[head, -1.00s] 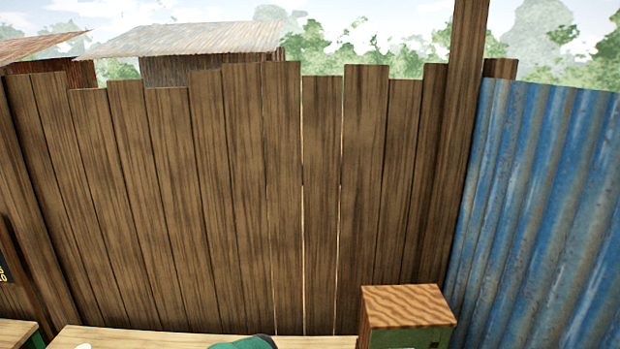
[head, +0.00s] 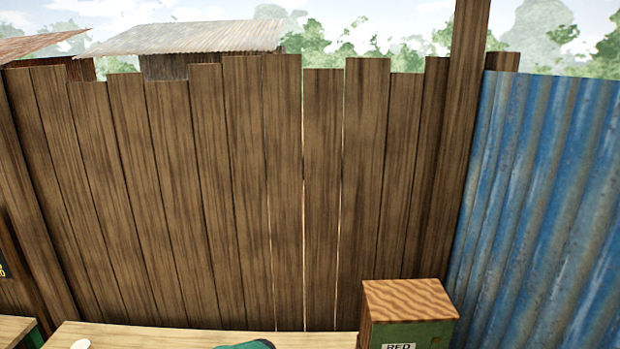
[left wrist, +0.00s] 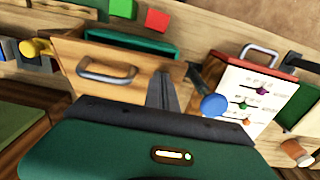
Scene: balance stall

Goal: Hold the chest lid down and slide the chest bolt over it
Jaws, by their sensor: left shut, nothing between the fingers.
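In the left wrist view, my left gripper (left wrist: 163,92) shows as grey fingers shut together with nothing between them. To their left is a tilted wooden panel (left wrist: 145,75) with a grey bar handle (left wrist: 108,75); a green edge (left wrist: 135,46) shows behind it. I cannot tell for sure whether this panel is the chest lid. A yellow knob (left wrist: 35,47) sits at its left and a blue knob (left wrist: 214,105) is just right of my fingers. I cannot tell which part is the bolt. My right gripper is in neither view.
A white panel with sliders (left wrist: 240,90) stands at the right of the wrist view. Green (left wrist: 123,8) and red (left wrist: 157,20) blocks lie behind. In the head view, a box labelled RED (head: 408,300) stands on the bench (head: 120,336) before a plank fence (head: 230,190).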

